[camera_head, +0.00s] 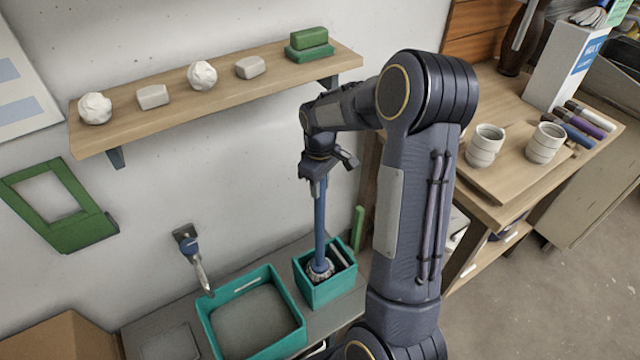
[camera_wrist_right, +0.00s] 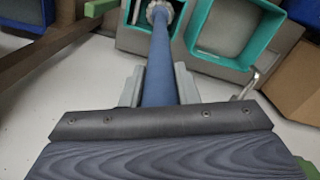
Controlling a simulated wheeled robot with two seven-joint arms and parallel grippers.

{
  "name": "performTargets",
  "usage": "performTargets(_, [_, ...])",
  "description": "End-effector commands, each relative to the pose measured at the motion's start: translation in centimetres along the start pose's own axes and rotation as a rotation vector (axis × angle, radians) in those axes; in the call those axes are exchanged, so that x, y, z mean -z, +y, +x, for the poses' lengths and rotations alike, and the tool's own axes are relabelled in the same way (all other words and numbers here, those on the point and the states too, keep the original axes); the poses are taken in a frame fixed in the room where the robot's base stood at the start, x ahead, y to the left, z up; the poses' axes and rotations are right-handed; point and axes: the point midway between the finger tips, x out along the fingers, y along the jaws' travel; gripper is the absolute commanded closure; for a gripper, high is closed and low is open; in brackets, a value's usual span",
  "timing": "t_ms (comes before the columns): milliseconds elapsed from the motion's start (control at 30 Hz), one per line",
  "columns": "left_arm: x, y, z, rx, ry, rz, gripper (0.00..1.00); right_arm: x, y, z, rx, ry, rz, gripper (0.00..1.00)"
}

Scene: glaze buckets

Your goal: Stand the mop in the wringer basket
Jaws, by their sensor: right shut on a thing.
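The mop has a blue handle (camera_head: 320,220) and a whitish head (camera_head: 320,269). It stands close to upright. My right gripper (camera_head: 319,172) is shut on the upper handle, which also shows between the fingers in the right wrist view (camera_wrist_right: 158,88). The mop head is inside the small teal wringer basket (camera_head: 325,293), near its left side in the head view. I cannot tell whether the head rests on the basket's bottom. The right wrist view shows the head (camera_wrist_right: 160,11) at the basket too. My left gripper is not in view.
A larger teal tub (camera_head: 300,338) stands left of the basket on a grey bench. A wooden shelf (camera_head: 130,137) holds several small lumps and blocks. Cups (camera_head: 484,146) stand on a table at right.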

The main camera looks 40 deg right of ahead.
Motion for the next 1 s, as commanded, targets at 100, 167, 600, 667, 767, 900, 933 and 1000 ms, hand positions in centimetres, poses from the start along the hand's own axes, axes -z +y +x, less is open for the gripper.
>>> performTargets(100, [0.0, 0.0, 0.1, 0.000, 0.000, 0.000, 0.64, 0.0, 0.0, 0.0, -0.001, 0.001, 0.000, 1.00])
performTargets(167, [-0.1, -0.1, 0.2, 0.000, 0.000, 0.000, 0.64, 0.0, 0.0, 0.2, -0.001, 0.001, 0.000, 1.00])
performTargets(600, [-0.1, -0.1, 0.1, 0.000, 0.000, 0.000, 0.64, 0.0, 0.0, 0.2, 0.000, 0.000, 0.000, 0.50])
performTargets(667, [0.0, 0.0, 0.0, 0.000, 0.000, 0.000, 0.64, 0.0, 0.0, 0.0, 0.000, 0.000, 0.000, 0.50])
performTargets(767, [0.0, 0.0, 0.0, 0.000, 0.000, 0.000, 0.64, 0.1, 0.0, -0.7, -0.001, 0.001, 0.000, 0.50])
performTargets(900, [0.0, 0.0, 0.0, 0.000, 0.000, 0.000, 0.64, 0.1, 0.1, -3.2, -0.003, 0.004, 0.000, 0.50])
performTargets(933, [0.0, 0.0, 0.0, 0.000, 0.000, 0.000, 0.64, 0.1, 0.1, -3.9, -0.003, 0.006, 0.000, 0.50])
performTargets(1000, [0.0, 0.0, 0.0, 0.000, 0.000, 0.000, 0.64, 0.1, 0.1, -5.5, -0.003, 0.005, 0.000, 0.50])
